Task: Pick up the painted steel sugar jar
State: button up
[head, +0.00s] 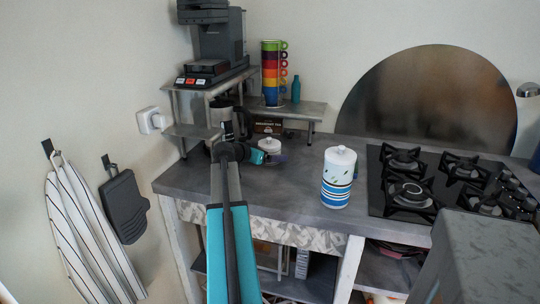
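A white lidded jar with blue bands and small painted marks (338,180) stands upright on the grey counter, near its front edge and left of the hob. It looks like the painted steel sugar jar. A smaller white lidded pot (269,144) stands further back, partly hidden behind the end of my arm. My gripper (277,159) is at the end of my teal and dark arm, over the counter to the left of the banded jar and clearly apart from it. Its fingers are small and blurred, so I cannot tell whether they are open or shut.
A black gas hob (387,192) lies right of the jar. A small shelf (307,110) behind holds a stack of coloured mugs (270,75) and a teal bottle (296,90). A coffee machine (218,45) stands at the back left. The counter (300,185) between gripper and jar is clear.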

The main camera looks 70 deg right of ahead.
aim_at(265, 145)
dwell(0.5)
jog(key=c, duration=1.4)
jog(key=shift+r, duration=1.7)
jog(key=s+a, duration=0.1)
jog(key=a, duration=0.4)
jog(key=s+a+r+b, duration=0.1)
jog(key=s+a, duration=0.1)
jog(key=a, duration=0.3)
jog(key=s+a+b, duration=0.1)
jog(key=s+a, duration=0.1)
jog(key=a, duration=0.3)
jog(key=shift+r, duration=0.3)
